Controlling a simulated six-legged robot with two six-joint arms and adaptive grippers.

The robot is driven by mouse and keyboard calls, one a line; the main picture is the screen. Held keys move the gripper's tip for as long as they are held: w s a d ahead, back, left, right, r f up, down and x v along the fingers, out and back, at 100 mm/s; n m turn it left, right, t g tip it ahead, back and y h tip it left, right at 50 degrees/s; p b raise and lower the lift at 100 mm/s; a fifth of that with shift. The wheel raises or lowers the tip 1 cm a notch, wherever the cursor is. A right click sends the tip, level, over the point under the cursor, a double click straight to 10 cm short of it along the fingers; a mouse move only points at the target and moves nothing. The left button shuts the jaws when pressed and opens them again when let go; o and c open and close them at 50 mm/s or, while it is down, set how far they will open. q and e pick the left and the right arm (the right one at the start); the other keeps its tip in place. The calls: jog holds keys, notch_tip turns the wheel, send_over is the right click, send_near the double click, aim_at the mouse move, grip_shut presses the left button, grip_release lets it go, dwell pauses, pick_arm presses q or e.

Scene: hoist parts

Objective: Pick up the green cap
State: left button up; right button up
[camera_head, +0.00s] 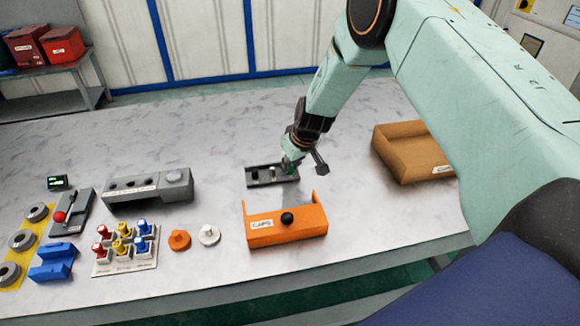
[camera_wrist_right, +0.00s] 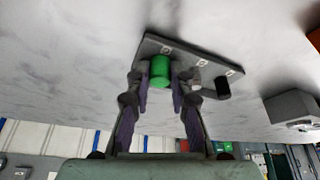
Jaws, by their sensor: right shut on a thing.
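The green cap (camera_wrist_right: 160,71) is a short green cylinder between the fingers of my right gripper (camera_wrist_right: 160,84) in the wrist view. The gripper is shut on it. In the head view only a little green shows at my right gripper (camera_head: 290,164), over the right end of the dark grey cap holder (camera_head: 262,184). The holder also shows in the wrist view (camera_wrist_right: 185,48), with a black cap (camera_wrist_right: 223,88) and a whitish cap (camera_wrist_right: 195,88). I cannot tell whether the green cap is still seated or lifted. My left gripper is not in view.
An orange box labelled CAPS (camera_head: 300,236) with a black ball stands in front of the holder. A brown tray (camera_head: 400,165) is to the right, a grey block (camera_head: 150,187) to the left. Several coloured parts on a white board (camera_head: 125,262) stand front left. The back of the table is clear.

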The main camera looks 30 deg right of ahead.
notch_tip(320, 180, up, 9)
jog(key=shift+r+p, duration=0.1)
jog(key=shift+p, duration=1.05)
send_over(272, 169)
jog(key=shift+s+d+f+b, duration=0.1)
jog(key=shift+s+f+b, duration=0.2)
jog(key=shift+f, duration=0.35)
notch_tip(272, 169, down, 3)
jog(key=shift+w+r+b, duration=0.1)
jog(key=shift+b, duration=1.1)
jog(key=shift+f+b, duration=0.85)
jog(key=shift+f, duration=0.35)
jog(key=shift+f+b, duration=0.95)
jog(key=shift+f, duration=0.3)
dwell(1.7)
